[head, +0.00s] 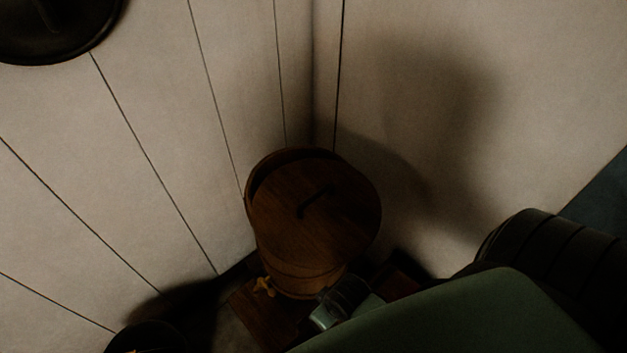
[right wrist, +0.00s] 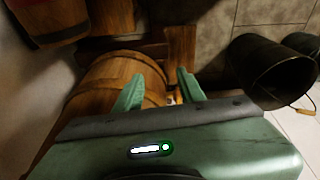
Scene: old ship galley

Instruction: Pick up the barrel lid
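The barrel lid (head: 330,225) is a round brown wooden disc with a dark bar handle across its middle. It lies on top of the wooden barrel (head: 300,282), with a dark gap along the barrel's upper left rim. My right gripper (right wrist: 160,92) shows two green fingers apart with nothing held between them. In its wrist view the barrel's hooped side (right wrist: 112,72) is beyond the fingers; I cannot make out the lid there. In the head view my right arm comes in from the lower right, below the lid. My left gripper is not in view.
The barrel stands in a corner between pale plank walls (head: 150,120), on wooden boards (head: 250,310). A brass tap (head: 264,287) sticks out low on it. A black bucket (right wrist: 272,68) stands on the right in the wrist view. A dark round object (head: 50,30) is at upper left.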

